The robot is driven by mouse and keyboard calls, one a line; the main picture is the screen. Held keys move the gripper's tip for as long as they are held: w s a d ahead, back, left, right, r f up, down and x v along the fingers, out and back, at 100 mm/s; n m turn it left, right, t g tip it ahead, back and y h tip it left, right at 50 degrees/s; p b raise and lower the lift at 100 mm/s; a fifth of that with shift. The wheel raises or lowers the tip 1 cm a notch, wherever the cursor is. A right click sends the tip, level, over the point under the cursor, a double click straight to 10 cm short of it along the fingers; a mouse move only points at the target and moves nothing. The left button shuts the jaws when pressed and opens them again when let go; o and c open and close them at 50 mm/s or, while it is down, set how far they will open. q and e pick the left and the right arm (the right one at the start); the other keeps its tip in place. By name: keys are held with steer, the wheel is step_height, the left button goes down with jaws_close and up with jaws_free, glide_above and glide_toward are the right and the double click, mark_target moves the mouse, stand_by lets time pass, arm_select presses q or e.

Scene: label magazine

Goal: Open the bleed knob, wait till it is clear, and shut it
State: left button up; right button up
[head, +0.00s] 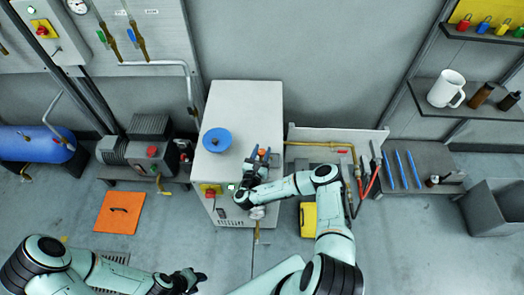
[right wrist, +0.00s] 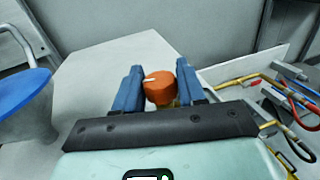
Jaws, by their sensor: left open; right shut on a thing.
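The orange bleed knob (right wrist: 158,88) has a pale pointer mark on top and sits on a brass stem. It also shows in the head view (head: 262,152), at the right side of the white cabinet (head: 262,98). My right gripper (head: 262,157) has its blue fingers on either side of the knob and is shut on it. The lower part of the knob is hidden by my gripper. My left gripper (head: 190,281) is open and empty, low over the floor and away from the cabinet.
Yellow pipe (head: 318,145) runs right of the knob. An orange floor plate (head: 119,212) lies left.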

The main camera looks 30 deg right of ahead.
steer(key=shift+m+g+h, duration=0.5)
steer(key=shift+m+g, duration=0.1)
steer(key=m+g+h+b, duration=0.1)
steer(key=g+b, duration=0.1)
steer(key=m+g+h+b, duration=0.1)
steer(key=b, duration=0.1)
steer(key=shift+s+a+f+m+g, duration=0.1)
steer(key=shift+a+f+m+g, duration=0.1)
steer(key=shift+f+m+g, duration=0.15)
steer(key=shift+r+m+g+h, duration=0.3)
steer(key=shift+m+g+h, duration=0.15)
steer(key=shift+g, duration=0.2)
steer(key=shift+r+m+g+p, duration=0.3)
steer(key=shift+g+p, duration=0.1)
steer(key=shift+p, duration=0.15)
steer(key=shift+w+f+m+g+h, duration=0.1)
steer(key=shift+w+m+g+h, duration=0.2)
steer(key=shift+g, duration=0.3)
steer(key=shift+o, duration=0.2)
steer(key=shift+d+f+m+g, duration=0.15)
steer(key=shift+m+g, duration=0.15)
steer(key=shift+g, duration=0.2)
steer(key=shift+b, duration=0.3)
steer(key=shift+s+d+r, duration=0.1)
steer(key=shift+s+r, duration=0.05)
steer(key=shift+r, duration=0.15)
arm_select(q)
steer(key=s+f, duration=0.4)
steer(key=shift+s+f+g, duration=0.3)
steer(key=shift+s, duration=0.1)
